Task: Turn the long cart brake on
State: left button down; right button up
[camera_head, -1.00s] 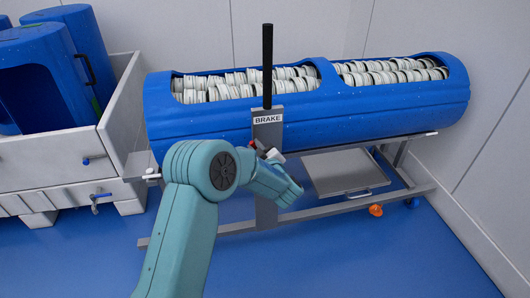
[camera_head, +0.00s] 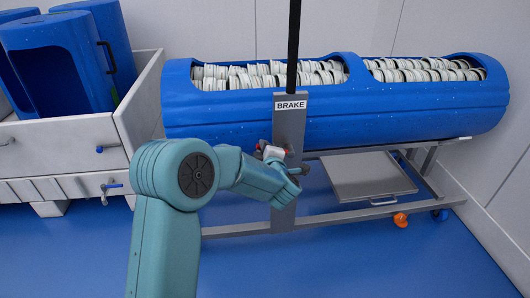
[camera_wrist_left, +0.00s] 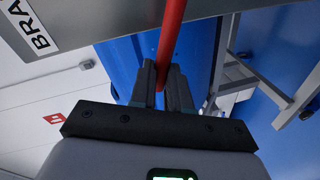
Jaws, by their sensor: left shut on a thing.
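The long cart carries a blue tub (camera_head: 400,124) full of white ring-like pieces on a grey frame. A grey upright plate (camera_head: 288,130) with a "BRAKE" sign (camera_head: 291,104) stands at its near side, below a tall black bar (camera_head: 293,45). My left gripper (camera_wrist_left: 163,75) is shut on a red brake lever (camera_wrist_left: 172,28), which runs up between its fingers in the left wrist view. In the head view the left gripper (camera_head: 273,156) is just in front of the plate, and the lever is mostly hidden by it. My right gripper is out of view.
A white bin (camera_head: 62,145) with blue tubs (camera_head: 55,65) stands at the left. The blue floor (camera_head: 370,262) in front is clear.

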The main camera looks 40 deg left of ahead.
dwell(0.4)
pick_arm(q)
jog(key=c, duration=1.1)
grip_release()
jog(key=shift+f, duration=0.1)
jog(key=p+v, duration=0.3)
jog(key=v, duration=1.3)
jog(key=shift+d, duration=0.2)
jog(key=shift+s, duration=0.1)
